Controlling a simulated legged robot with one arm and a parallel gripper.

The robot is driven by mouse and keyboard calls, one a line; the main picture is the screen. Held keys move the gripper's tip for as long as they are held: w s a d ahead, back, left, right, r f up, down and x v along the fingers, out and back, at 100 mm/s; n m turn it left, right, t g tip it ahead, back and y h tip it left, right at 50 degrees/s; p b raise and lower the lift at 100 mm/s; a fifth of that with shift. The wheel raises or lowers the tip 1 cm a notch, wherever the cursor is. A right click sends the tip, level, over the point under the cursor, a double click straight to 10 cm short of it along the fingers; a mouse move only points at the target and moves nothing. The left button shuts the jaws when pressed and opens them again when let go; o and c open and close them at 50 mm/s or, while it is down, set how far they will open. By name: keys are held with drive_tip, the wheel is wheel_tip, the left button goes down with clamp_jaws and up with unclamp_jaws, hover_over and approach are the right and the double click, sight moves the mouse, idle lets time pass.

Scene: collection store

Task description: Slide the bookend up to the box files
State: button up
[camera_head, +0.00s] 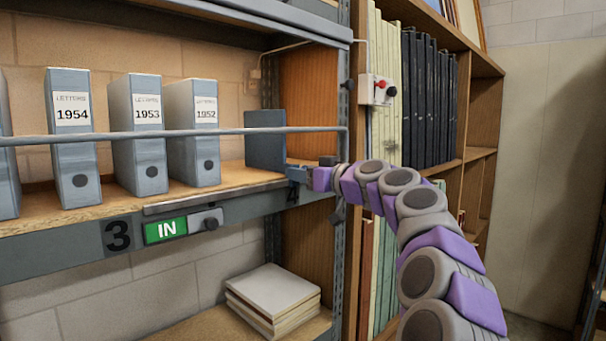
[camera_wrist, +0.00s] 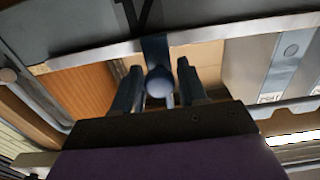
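The bookend (camera_head: 265,140) is a dark blue-grey upright plate near the right end of the shelf. Grey box files labelled 1954 (camera_head: 74,150), 1953 (camera_head: 138,150) and 1952 (camera_head: 194,145) stand upright to its left, with a gap between the 1952 file and the bookend. My gripper (camera_head: 294,173) is at the bookend's lower right. In the wrist view its two fingers (camera_wrist: 160,72) stand either side of a blue round knob (camera_wrist: 160,88) below a blue strip, apparently part of the bookend. Narrow gaps show beside the knob, so the fingers look open.
A thin metal rail (camera_head: 180,133) runs across the front of the files. The shelf edge (camera_head: 60,258) carries a green IN slider (camera_head: 165,230). A stack of pale books or boards (camera_head: 272,295) lies below.

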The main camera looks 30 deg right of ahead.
drive_tip(key=shift+d, duration=0.15)
clamp_jaws()
drive_tip(key=shift+s+a+f+b, duration=0.1)
drive_tip(key=shift+a+f+b, duration=0.05)
drive_tip(key=shift+a+b, duration=0.3)
drive_tip(key=s+a+b, duration=0.1)
drive_tip(key=a+b, duration=0.1)
drive_tip(key=a, duration=0.2)
drive_tip(key=s+a+b, duration=0.2)
drive_tip(key=a+b, duration=0.1)
drive_tip(key=a, duration=0.2)
drive_tip(key=s+a+b, duration=0.2)
drive_tip(key=a, duration=0.3)
drive_tip(key=shift+s+a, duration=0.2)
drive_tip(key=shift+r, duration=0.2)
drive_tip(key=shift+o, duration=1.2)
unclamp_jaws()
